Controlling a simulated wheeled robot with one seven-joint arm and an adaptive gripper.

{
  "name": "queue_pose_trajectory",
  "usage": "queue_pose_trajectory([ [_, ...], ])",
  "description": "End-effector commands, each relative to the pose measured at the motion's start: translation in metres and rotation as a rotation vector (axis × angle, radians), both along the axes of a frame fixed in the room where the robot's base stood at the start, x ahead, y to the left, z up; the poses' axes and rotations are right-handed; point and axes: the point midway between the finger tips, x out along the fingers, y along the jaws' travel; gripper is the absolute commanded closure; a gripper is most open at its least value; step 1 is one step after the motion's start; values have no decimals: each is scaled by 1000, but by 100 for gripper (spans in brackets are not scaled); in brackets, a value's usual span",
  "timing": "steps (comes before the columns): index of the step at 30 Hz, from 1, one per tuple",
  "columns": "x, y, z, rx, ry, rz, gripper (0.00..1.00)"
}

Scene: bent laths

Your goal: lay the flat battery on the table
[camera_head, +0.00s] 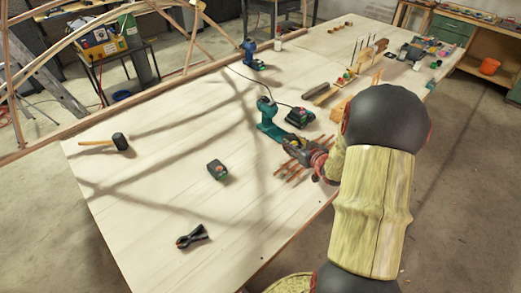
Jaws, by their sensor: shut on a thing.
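My gripper (287,142) is at the lower end of the teal drill (268,120), low over the table (150,205). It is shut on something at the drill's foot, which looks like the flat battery. The jaws hide most of it, and I cannot tell whether it is still joined to the drill. Another dark battery-like block (217,170) with a small green and red mark lies on open table to the left. A dark and green charger (300,117) with a cable stands just behind my gripper.
Thin brown laths (296,171) lie beside my gripper. A black clamp (192,236) lies at the front, a mallet (120,141) at the left and a blue drill (252,57) at the back. The table's left and middle have wide bare areas.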

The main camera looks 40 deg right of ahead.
Motion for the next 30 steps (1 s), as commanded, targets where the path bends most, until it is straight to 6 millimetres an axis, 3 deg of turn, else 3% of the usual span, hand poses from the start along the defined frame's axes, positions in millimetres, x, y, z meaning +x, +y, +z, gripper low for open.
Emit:
queue_pose_trajectory([
  [12,84,33,-41,0,-1,6,94],
  [18,107,41,-76,2,-1,2,94],
  [30,127,48,-102,1,0,1,94],
])
